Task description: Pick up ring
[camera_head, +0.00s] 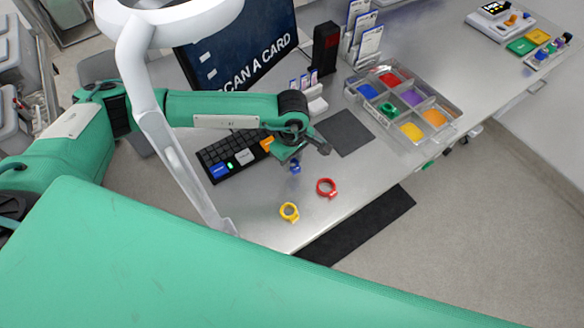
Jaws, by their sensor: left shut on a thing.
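My left gripper (290,158) comes in from the left and is over the front part of the metal table, right of the keyboard. It is shut on a small blue ring (295,167), which shows just below the fingers and is partly hidden by them. A red ring (326,188) lies on the table to the lower right of the gripper. A yellow ring (289,212) lies nearer the table's front edge. My right gripper is not in view.
A clear sorting tray (447,131) with coloured compartments sits to the right; a green ring (388,109) is in it. A black keyboard (213,160), a dark mat (345,132), a black card reader (325,48) and a "SCAN A CARD" screen (240,45) surround the gripper. A white lamp arm (160,125) stands at left.

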